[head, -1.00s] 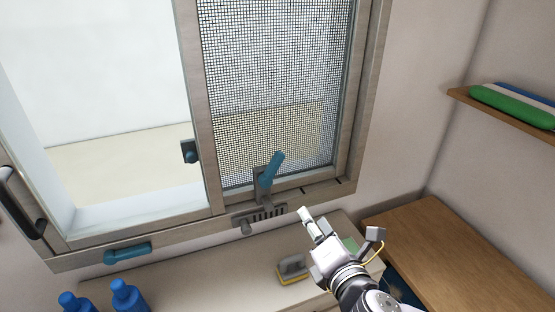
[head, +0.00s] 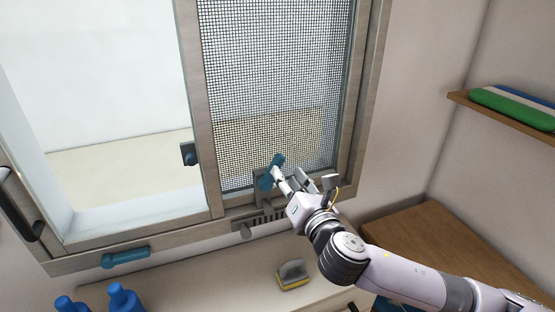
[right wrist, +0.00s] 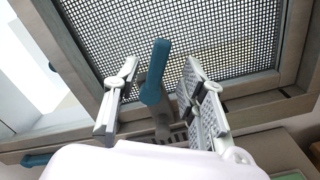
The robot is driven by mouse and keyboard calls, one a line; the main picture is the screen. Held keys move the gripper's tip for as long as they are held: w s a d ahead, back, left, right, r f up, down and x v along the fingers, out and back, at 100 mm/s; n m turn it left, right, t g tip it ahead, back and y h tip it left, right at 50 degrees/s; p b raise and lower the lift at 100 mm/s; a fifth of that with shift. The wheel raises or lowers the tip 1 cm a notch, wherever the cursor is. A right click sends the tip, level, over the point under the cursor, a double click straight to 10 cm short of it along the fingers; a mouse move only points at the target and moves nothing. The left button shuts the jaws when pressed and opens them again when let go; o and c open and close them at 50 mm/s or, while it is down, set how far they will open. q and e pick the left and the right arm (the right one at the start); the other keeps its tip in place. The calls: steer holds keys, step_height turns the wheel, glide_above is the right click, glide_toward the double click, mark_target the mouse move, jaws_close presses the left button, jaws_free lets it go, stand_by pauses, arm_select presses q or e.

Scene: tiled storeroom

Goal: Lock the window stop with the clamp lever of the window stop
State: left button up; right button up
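The window stop (head: 262,214) is a grey toothed bracket on the lower frame of the window. Its teal clamp lever (head: 266,183) stands up, tilted to the right, in front of the mesh. My right gripper (head: 300,177) is at the lever, and one finger overlaps it in the head view. In the right wrist view, the gripper (right wrist: 160,68) is open, with the teal lever (right wrist: 155,75) standing between its two fingers. A gap shows on each side, wider at the right. The grey stop (right wrist: 161,122) is partly hidden behind the gripper body. My left gripper is out of view.
A teal handle (head: 125,257) lies on the lower frame at left, and a dark latch (head: 188,153) is on the middle upright. Below, a ledge holds blue bottles (head: 123,298) and a grey-yellow brush (head: 292,274). A wooden counter (head: 425,250) stands at right.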

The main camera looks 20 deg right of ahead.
mark_target(279, 166)
steer(key=w, duration=0.4)
steer(key=w+p, duration=0.1)
steer(key=w, duration=0.2)
steer(key=shift+a, duration=0.3)
steer(key=shift+c, duration=0.2)
jaws_close()
stand_by(0.3)
